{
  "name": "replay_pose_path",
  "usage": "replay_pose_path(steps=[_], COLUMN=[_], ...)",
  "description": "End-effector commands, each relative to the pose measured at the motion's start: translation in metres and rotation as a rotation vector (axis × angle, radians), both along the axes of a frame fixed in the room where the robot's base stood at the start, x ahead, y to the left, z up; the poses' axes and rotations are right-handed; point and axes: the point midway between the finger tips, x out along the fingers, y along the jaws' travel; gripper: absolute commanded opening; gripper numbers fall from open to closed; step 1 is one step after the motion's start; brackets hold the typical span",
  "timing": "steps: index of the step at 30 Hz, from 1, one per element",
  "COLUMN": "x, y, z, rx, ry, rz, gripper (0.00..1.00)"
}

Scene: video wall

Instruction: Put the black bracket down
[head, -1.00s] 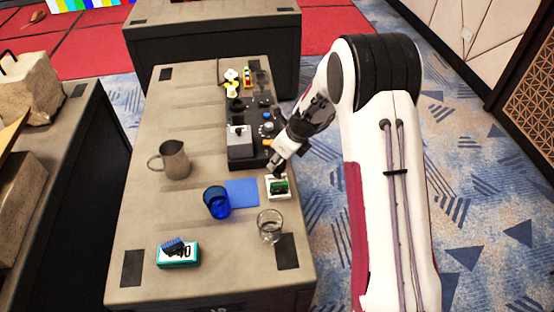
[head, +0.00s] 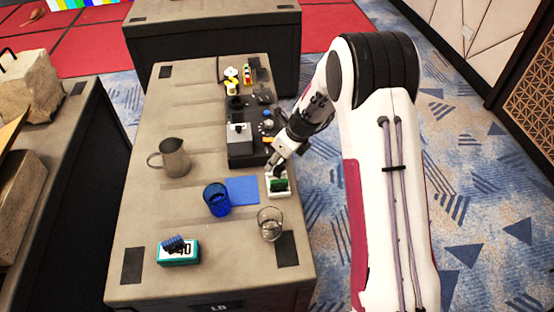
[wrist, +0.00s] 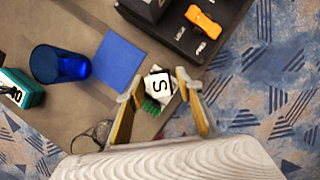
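My gripper (wrist: 160,82) is over a small white tray (head: 278,193) near the right edge of the table; its fingers are spread apart, with nothing clearly pinched between them. Between and beyond the fingertips, the wrist view shows a white face with a black S-shaped form (wrist: 159,85); I cannot tell whether this is the black bracket or a printed mark. A green ridged piece (wrist: 150,106) sits beside it and also shows on the tray in the head view (head: 280,185). No other thing is clearly the black bracket.
A blue mat (head: 242,190), blue cup (head: 216,200) and clear glass (head: 270,224) stand close by. A black control panel (head: 243,150) lies behind. A metal jug (head: 172,158) and a teal box (head: 178,254) with a dark blue piece on top stand left. The table's front middle is clear.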

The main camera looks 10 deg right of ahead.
Motion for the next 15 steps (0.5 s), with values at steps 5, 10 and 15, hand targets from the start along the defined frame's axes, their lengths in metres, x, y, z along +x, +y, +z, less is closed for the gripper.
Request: replay_pose_path(steps=[5, 10, 15], x=[0.0, -0.003, -0.009], y=[0.0, -0.005, -0.01], z=[0.011, 0.025, 0.044], rx=[0.0, 0.0, 0.0], ry=[-0.002, -0.003, -0.003], rz=[0.001, -0.001, 0.0], gripper=[0.36, 0.36, 0.36])
